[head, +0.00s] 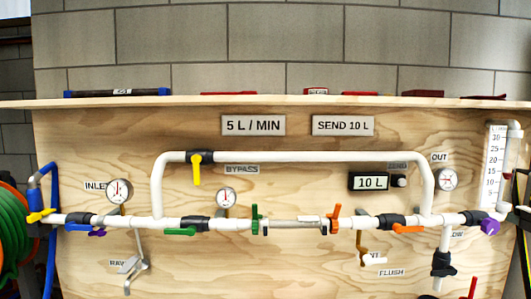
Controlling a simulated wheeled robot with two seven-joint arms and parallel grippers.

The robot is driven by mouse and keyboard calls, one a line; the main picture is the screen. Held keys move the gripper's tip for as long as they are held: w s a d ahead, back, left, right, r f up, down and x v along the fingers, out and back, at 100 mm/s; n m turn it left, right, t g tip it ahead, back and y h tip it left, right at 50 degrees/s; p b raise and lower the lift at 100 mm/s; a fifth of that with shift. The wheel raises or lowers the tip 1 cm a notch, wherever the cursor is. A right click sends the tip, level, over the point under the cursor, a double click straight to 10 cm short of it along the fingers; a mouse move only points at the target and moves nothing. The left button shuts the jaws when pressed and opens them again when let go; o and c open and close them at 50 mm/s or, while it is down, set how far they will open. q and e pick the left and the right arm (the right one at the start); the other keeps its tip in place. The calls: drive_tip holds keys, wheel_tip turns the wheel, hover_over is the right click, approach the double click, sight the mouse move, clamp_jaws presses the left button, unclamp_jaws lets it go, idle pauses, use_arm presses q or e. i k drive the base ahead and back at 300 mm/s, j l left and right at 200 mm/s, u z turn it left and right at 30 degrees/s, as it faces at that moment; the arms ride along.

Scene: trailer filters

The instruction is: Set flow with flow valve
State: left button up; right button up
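A plywood panel carries white pipework with several coloured valve handles. A label ending in "OW" (457,234) is partly covered by a pipe at the right. A purple valve handle (489,227) sits just right of it, at the right end of the lower pipe. Above it stands a flow scale (494,165) marked 5 to 30, beside a vertical tube (510,160); its float reading is too small to tell. A sign reads "5 L / MIN" (253,125). Neither of my grippers can be made out in the head view.
A yellow bypass handle (197,170) hangs down. A green hose reel (12,230) stands at left. A shelf (270,101) runs above.

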sight(490, 226)
drive_tip(key=z, duration=1.6)
